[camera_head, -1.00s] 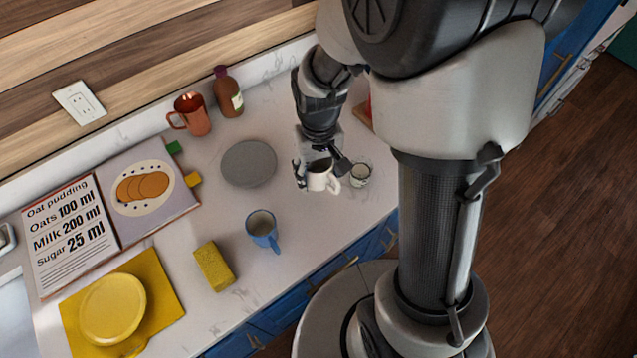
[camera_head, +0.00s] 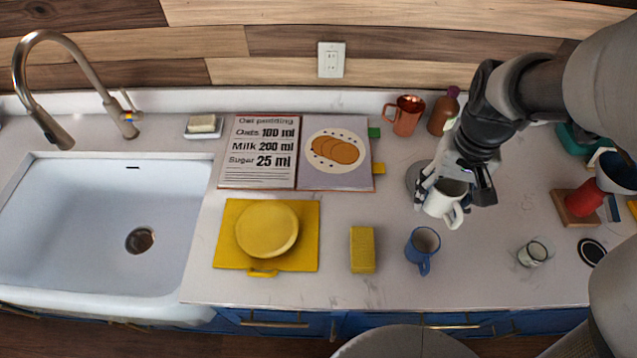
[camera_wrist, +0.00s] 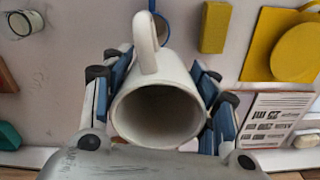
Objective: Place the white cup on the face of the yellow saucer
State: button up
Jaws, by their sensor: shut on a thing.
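The white cup (camera_head: 442,203) is in my gripper (camera_head: 456,188), to the right of the open cookbook in the head view. In the wrist view the cup (camera_wrist: 160,112) sits between both fingers, its mouth facing the camera and its handle pointing up in the picture. My gripper (camera_wrist: 158,105) is shut on it. The yellow saucer (camera_head: 266,229) lies on a yellow mat (camera_head: 308,255) at the left, well apart from the cup. The saucer also shows at the upper right of the wrist view (camera_wrist: 298,52).
A yellow sponge (camera_head: 362,250) and a blue mug (camera_head: 422,246) stand between saucer and cup. A grey plate (camera_head: 412,177) lies behind my gripper. The cookbook (camera_head: 338,160) lies behind the saucer, and the sink (camera_head: 60,225) is at the left. A small enamel cup (camera_head: 533,254) stands at the right.

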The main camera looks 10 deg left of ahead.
aim_at(269, 234)
jog(key=j+u, duration=0.4)
jog(key=j, duration=1)
